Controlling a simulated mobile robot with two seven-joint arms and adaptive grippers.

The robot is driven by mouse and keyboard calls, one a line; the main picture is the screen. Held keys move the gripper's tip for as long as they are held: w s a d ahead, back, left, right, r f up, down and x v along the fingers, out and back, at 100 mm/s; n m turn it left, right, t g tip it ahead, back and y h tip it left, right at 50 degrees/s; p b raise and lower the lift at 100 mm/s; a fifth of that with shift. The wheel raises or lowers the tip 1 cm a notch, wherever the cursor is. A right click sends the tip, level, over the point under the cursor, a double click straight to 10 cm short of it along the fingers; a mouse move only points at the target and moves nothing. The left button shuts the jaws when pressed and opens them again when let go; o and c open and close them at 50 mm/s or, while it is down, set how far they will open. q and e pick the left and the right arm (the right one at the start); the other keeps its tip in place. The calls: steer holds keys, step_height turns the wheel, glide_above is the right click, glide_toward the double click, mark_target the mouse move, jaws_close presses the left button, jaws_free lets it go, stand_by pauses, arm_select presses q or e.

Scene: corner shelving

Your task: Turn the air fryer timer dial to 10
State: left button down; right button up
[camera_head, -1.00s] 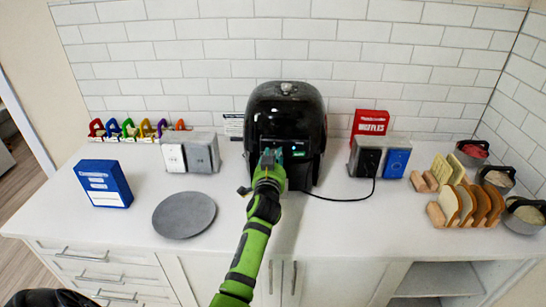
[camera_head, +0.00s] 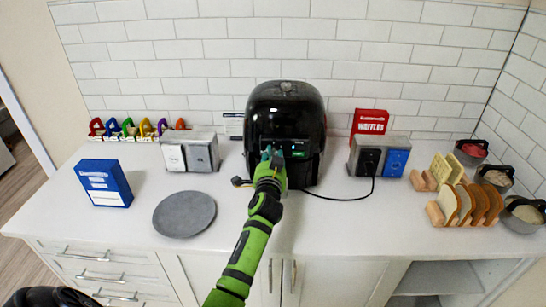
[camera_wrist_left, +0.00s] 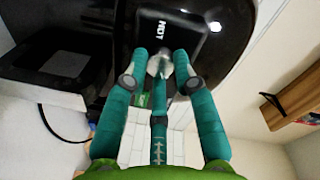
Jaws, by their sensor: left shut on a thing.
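The black air fryer (camera_head: 285,105) stands at the middle of the counter against the tiled wall. Its front panel has small lit displays. My left gripper (camera_head: 272,154) is at this panel and covers part of it. In the left wrist view, my left gripper's (camera_wrist_left: 160,66) teal fingers are closed around a small silver timer dial (camera_wrist_left: 157,63). A dark panel with white lettering (camera_wrist_left: 165,30) lies just beyond it. The dial's scale and setting cannot be read. My right gripper is not in view.
A black cable (camera_head: 340,198) runs on the counter right of the fryer. Left are a grey round plate (camera_head: 184,214), a blue box (camera_head: 104,183) and a metal double canister (camera_head: 190,154). Right are a red waffles box (camera_head: 369,122), bread slices (camera_head: 465,203) and several pots.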

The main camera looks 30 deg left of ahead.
arm_select(q)
steer(key=c, duration=1)
jaws_free()
steer(key=shift+f, duration=0.1)
steer(key=v, duration=1.2)
